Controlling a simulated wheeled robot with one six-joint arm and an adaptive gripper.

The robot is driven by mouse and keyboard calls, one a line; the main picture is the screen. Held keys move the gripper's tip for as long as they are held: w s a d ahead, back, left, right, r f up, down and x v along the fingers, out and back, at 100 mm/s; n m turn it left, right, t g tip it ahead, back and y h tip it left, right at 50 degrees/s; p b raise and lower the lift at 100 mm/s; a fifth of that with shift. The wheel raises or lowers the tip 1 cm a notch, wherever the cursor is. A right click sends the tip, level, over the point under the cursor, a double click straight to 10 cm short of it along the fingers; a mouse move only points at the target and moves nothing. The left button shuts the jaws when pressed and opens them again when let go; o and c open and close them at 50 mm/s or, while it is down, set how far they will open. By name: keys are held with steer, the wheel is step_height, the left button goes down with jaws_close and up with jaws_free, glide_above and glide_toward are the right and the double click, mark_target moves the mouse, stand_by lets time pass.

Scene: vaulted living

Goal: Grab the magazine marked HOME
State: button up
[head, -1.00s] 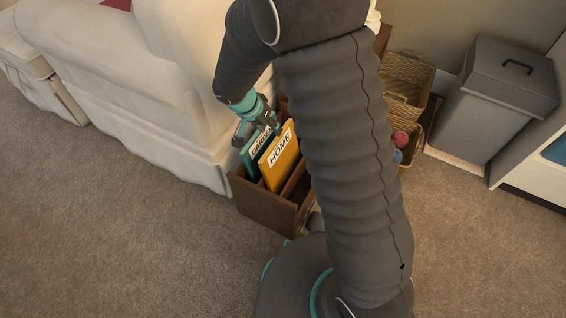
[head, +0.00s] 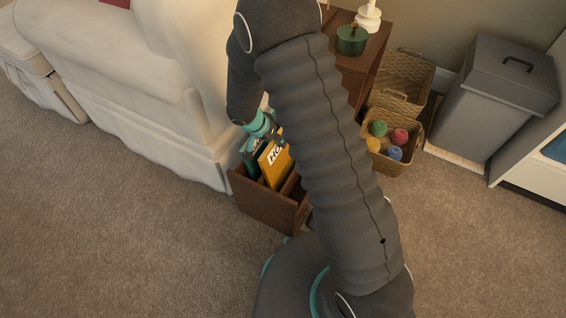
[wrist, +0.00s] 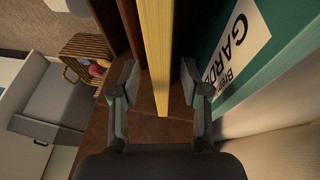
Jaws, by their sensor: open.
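The yellow magazine marked HOME (head: 275,164) stands upright in a brown wooden rack (head: 262,203) beside the sofa; my arm hides part of its label. In the wrist view its yellow edge (wrist: 157,55) runs between my open fingers. My gripper (wrist: 158,88) is open, with one finger on each side of that edge and a gap visible on both sides. A teal magazine marked GARDEN (wrist: 245,60) stands to the right of the fingers in the wrist view. In the head view my gripper (head: 268,133) is at the top of the magazines, partly hidden.
The white sofa (head: 150,110) stands close to the rack on the left. A wooden cabinet with a green pot (head: 351,40), wicker baskets (head: 402,80) with yarn balls, and a grey bin (head: 497,95) stand at right. Carpet is clear in front.

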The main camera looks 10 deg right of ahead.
mark_target(279, 147)
steer(key=x, duration=0.5)
steer(key=shift+s+a+f, duration=0.15)
steer(key=shift+a, duration=0.05)
steer(key=shift+f+b, duration=0.15)
steer(key=shift+b, duration=0.5)
stand_by(0.6)
jaws_close()
